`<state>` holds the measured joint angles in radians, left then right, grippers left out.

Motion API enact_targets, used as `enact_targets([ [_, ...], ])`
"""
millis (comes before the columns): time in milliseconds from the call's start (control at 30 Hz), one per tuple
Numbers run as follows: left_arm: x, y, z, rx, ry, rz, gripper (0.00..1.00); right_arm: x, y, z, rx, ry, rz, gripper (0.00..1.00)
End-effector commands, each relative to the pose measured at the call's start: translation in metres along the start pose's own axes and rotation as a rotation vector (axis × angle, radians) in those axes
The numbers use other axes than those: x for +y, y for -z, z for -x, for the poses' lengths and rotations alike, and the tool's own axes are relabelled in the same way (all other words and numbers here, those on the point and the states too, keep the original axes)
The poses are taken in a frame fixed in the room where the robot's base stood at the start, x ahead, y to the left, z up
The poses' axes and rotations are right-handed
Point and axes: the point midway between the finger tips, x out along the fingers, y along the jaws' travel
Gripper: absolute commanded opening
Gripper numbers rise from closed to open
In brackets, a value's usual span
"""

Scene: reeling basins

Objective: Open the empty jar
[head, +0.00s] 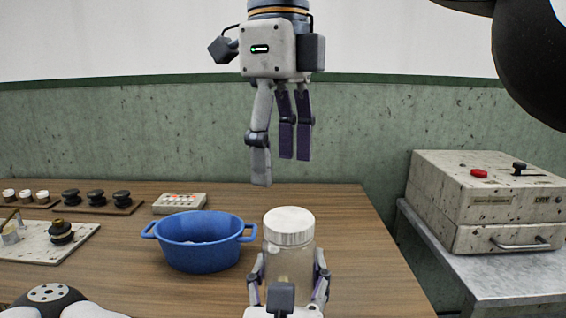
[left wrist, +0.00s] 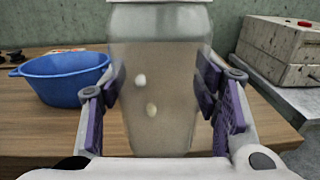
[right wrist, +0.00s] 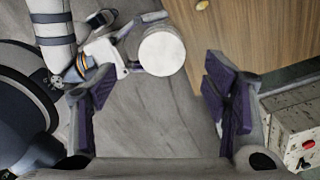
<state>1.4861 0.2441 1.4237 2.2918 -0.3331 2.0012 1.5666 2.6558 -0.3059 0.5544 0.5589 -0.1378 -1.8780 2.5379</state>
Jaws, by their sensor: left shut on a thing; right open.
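A clear jar (head: 290,262) with a white ribbed lid (head: 290,222) stands upright in my left gripper (head: 289,272). The left gripper is shut on the jar's body, with a finger on each side, as the left wrist view shows (left wrist: 158,90). Two pale oval spots show in or through the jar; I cannot tell which. The lid is on the jar. The right wrist view shows the lid (right wrist: 162,52) from above, over the grey floor beside the table. My right gripper (head: 277,165) is open and empty, pointing down above the lid and apart from it.
A blue two-handled pot (head: 200,250) stands on the wooden table (head: 365,255) just left of the jar. Black and white knobs, a small button box (head: 180,203) and a pale board (head: 40,245) lie farther left. A cream machine (head: 485,200) stands on a grey bench at right.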

Motion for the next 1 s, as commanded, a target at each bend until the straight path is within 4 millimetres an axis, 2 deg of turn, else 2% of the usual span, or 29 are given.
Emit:
enact_targets([
  [167,0.0,0.0,0.0,0.0,0.0,0.0,0.0,0.0,0.002,-0.022,0.003,-0.002,0.0,0.69],
  [400,0.0,0.0,0.0,0.0,0.0,0.0,0.0,-0.001,0.001,-0.065,0.0,-0.002,0.0,0.69],
  [533,0.0,0.0,0.0,-0.001,0.0,0.0,0.0,-0.001,0.001,-0.075,-0.001,0.001,0.0,0.69],
  [767,0.0,0.0,0.0,-0.001,0.0,0.0,0.0,-0.001,0.001,-0.076,-0.002,0.001,0.0,0.69],
  [867,0.0,0.0,0.0,-0.001,0.0,0.0,0.0,-0.001,0.0,-0.076,-0.002,0.001,0.0,0.51],
  [1000,0.0,0.0,0.0,-0.001,0.0,0.0,0.0,-0.001,0.0,-0.076,-0.002,0.0,0.0,0.19],
])
